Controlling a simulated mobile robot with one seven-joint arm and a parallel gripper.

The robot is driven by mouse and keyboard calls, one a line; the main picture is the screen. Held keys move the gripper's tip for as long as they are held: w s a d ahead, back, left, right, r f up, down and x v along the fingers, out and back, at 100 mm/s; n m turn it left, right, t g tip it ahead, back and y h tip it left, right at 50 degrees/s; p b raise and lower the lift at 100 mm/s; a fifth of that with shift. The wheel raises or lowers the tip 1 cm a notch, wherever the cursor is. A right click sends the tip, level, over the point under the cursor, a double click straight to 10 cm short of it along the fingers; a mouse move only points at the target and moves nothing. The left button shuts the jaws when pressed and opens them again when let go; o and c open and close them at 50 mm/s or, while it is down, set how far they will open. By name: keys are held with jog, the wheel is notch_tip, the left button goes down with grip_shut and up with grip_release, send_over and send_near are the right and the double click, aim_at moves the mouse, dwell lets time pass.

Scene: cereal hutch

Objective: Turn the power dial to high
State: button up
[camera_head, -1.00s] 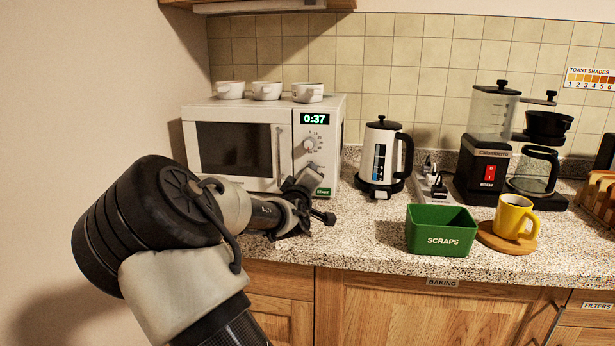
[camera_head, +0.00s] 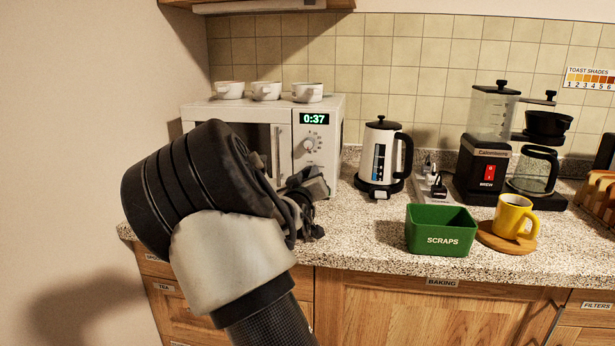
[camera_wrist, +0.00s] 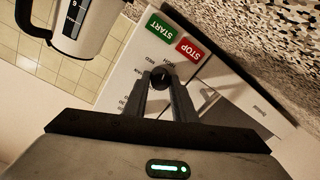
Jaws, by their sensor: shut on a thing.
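The white microwave (camera_head: 327,150) stands at the left end of the counter, its green clock reading 0:37. In the wrist view, my gripper (camera_wrist: 161,80) is shut on the small black power dial (camera_wrist: 161,74), one finger on each side. The panel appears turned upside down there, with HIGH and other level labels printed around the dial. The dial's pointer setting is too small to tell. The green START button (camera_wrist: 161,27) and red STOP button (camera_wrist: 191,49) lie just beyond. In the head view, my gripper (camera_head: 312,180) covers the lower panel and hides the power dial.
A second dial (camera_head: 310,145) sits higher on the panel. Several white cups (camera_head: 266,91) stand on the microwave. A kettle (camera_head: 380,155) is close to its right. A green SCRAPS bin (camera_head: 440,230) and yellow mug (camera_head: 513,215) are farther right. The counter before the kettle is clear.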

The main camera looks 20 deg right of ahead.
dwell(0.3)
jog(key=o, duration=1)
jog(key=shift+o, duration=0.2)
jog(key=p+v, duration=0.4)
jog(key=v, duration=1.3)
jog(key=shift+s+f, duration=0.1)
jog(key=shift+s, duration=0.15)
